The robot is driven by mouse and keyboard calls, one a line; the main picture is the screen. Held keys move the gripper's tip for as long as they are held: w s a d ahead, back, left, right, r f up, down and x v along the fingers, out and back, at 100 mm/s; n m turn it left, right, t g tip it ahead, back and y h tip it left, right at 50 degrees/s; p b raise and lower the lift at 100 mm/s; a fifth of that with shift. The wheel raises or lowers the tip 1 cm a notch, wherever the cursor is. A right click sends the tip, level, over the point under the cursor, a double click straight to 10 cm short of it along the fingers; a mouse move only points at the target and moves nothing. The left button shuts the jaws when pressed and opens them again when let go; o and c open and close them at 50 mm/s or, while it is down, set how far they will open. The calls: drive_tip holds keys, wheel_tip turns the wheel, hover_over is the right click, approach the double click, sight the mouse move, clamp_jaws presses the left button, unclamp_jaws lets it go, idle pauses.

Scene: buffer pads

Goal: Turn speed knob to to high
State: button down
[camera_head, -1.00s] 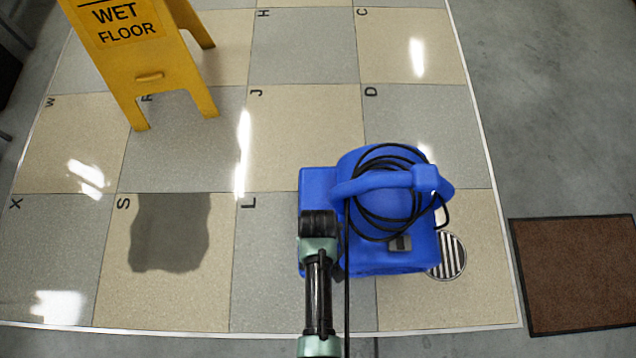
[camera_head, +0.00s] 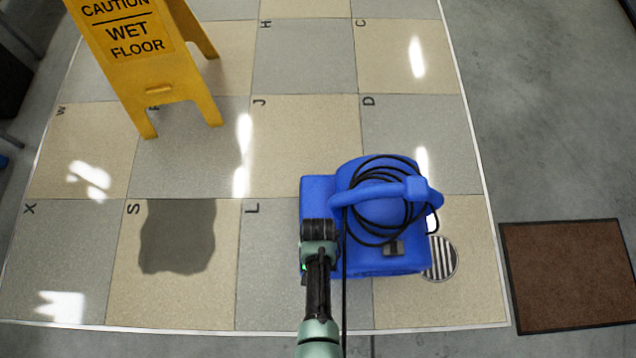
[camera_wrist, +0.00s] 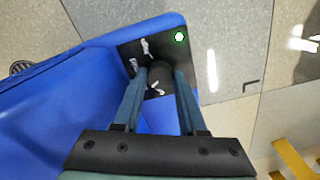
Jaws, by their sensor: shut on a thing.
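The blue blower (camera_head: 320,190) stands on the tiled floor, with a black cord coiled over its handle. Its black control panel (camera_wrist: 130,55) shows in the wrist view, with white markings and a lit green light (camera_wrist: 179,37). My gripper (camera_wrist: 159,85) has its two fingers on either side of the dark round speed knob (camera_wrist: 160,74) and is shut on it. The fingers partly cover the knob, so I cannot tell its setting. In the head view, my arm's end is at the blower's left side and hides the fingers and knob.
A yellow wet floor sign (camera_head: 150,60) stands at the back left. A dark wet patch (camera_head: 177,236) lies on the tiles left of the blower. A round drain grate (camera_head: 440,260) is at the blower's right, and a brown mat (camera_head: 565,275) lies farther right.

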drive_tip(key=m+p, duration=0.1)
drive_tip(key=m, duration=0.4)
drive_tip(key=shift+r+m+p, duration=0.1)
drive_tip(key=shift+m+p, duration=0.2)
drive_tip(key=shift+p, duration=0.05)
drive_tip(key=m+p, duration=0.1)
drive_tip(key=m, duration=0.9)
drive_tip(key=shift+m+p, duration=0.3)
drive_tip(key=shift+m, duration=2.4)
drive_tip(key=shift+c, duration=2.3)
unclamp_jaws()
wheel_tip(320, 180, up, 13)
drive_tip(key=p, duration=1)
